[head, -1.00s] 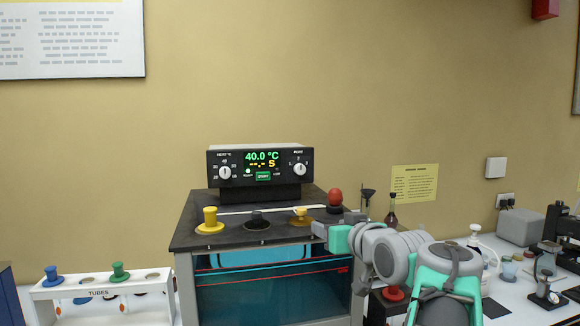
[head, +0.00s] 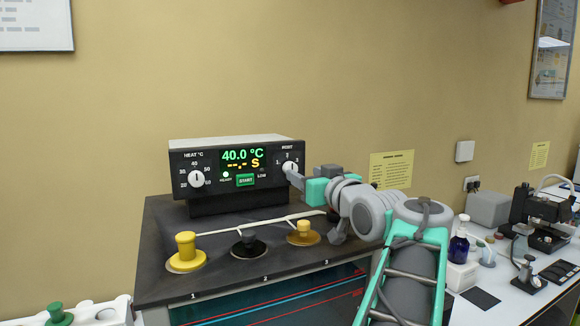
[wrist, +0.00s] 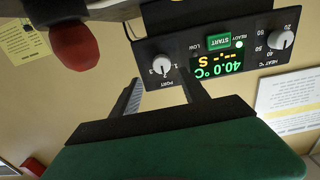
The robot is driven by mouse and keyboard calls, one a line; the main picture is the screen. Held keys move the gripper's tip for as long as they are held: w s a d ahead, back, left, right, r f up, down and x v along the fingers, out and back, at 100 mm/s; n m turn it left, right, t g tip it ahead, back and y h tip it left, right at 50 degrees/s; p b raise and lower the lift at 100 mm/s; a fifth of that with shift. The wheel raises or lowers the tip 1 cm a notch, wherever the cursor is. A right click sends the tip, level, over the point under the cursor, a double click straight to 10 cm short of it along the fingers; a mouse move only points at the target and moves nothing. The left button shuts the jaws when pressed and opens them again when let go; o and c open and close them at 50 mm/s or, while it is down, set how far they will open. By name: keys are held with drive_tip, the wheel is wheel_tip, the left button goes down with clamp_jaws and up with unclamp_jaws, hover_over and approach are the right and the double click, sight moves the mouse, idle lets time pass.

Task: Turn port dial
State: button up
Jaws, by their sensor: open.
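The port dial (head: 291,168) is a round white knob at the right end of the black control panel (head: 232,164), with small numbers around it. My gripper (head: 297,177) is at the dial, reaching in from the right. In the wrist view, which is upside down, the dial (wrist: 161,65) shows between the tips of the two open fingers (wrist: 161,84). I cannot tell whether the fingers touch it. The dial's pointer is too small to read surely. My gripper partly hides the dial's lower right in the head view.
The panel also has a heat dial (head: 197,178), a green start button (head: 245,180) and a display reading 40.0 °C. A red ball (wrist: 75,47) hangs near my gripper in the wrist view.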

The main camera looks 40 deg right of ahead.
sight(292, 168)
drive_tip(key=p+x, duration=0.1)
drive_tip(key=x, duration=0.4)
drive_tip(key=shift+w+a+r+p, duration=0.1)
drive_tip(key=shift+w+a+p, duration=0.15)
drive_tip(key=shift+p, duration=0.1)
drive_tip(key=shift+w+d, duration=0.2)
drive_tip(key=shift+w, duration=0.1)
clamp_jaws()
